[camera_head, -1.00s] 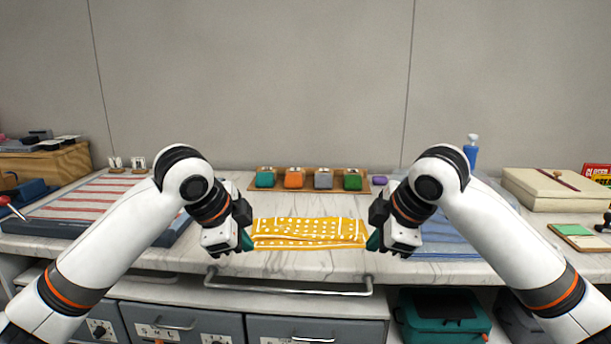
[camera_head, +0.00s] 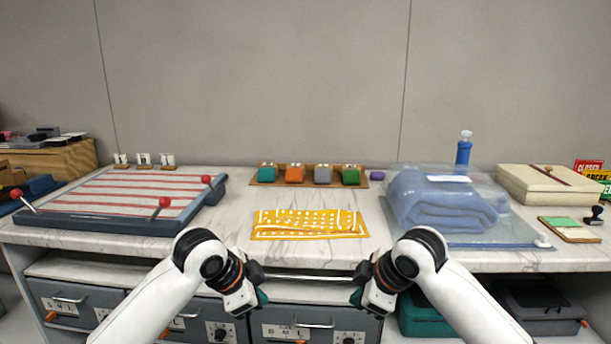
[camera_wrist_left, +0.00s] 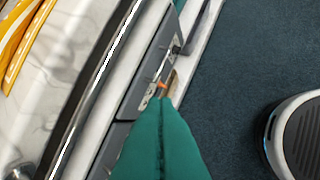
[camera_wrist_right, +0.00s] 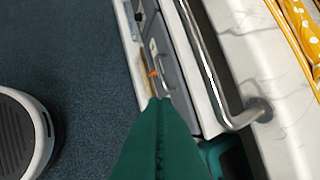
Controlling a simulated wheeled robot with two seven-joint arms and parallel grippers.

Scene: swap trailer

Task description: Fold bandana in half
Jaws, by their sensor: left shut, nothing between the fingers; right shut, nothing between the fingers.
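The yellow bandana (camera_head: 310,224) with white dots and white border lines lies on the marble counter in the head view. It is a wide, shallow rectangle with a folded layer on top and some creases. Its edge shows in the left wrist view (camera_wrist_left: 22,38) and in the right wrist view (camera_wrist_right: 300,28). My left gripper (camera_head: 262,297) is shut and empty, in front of the counter edge, below and left of the bandana. My right gripper (camera_head: 356,298) is shut and empty, below and right of it. Neither touches the bandana.
A metal rail (camera_head: 310,277) runs along the counter front above grey drawers (camera_head: 290,325). A striped board (camera_head: 120,195) with red-knobbed pins lies left. A bagged blue towel (camera_head: 440,200) lies right. A wooden tray of coloured blocks (camera_head: 281,182) stands behind.

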